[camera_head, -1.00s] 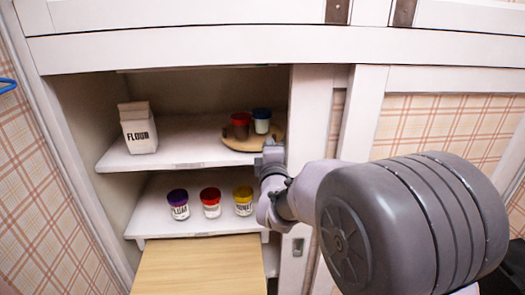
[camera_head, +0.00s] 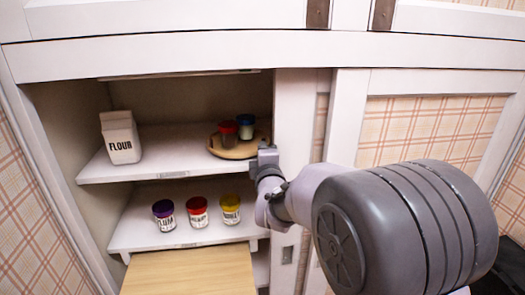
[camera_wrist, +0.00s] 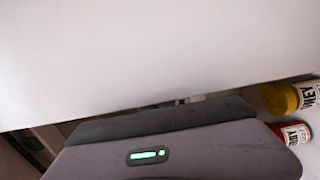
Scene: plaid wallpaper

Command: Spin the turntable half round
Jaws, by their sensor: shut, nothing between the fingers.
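The turntable (camera_head: 217,149) is a round wooden disc at the right end of the upper cupboard shelf. A red-lidded jar (camera_head: 228,133) and a blue-lidded jar (camera_head: 245,126) stand on it, the blue one farther back and right. My gripper (camera_head: 265,151) is shut and empty at the disc's front right edge, beside the cupboard's upright. I cannot tell whether it touches the disc. In the wrist view my gripper's dark body fills the bottom below a broad white surface; the fingertips and turntable are not clear there.
A flour carton (camera_head: 121,138) stands left on the upper shelf (camera_head: 165,160). Jars with purple (camera_head: 163,213), red (camera_head: 197,212) and yellow (camera_head: 230,209) lids stand on the shelf below. A wooden board (camera_head: 188,272) juts out underneath. The white upright (camera_head: 292,120) is close to my gripper.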

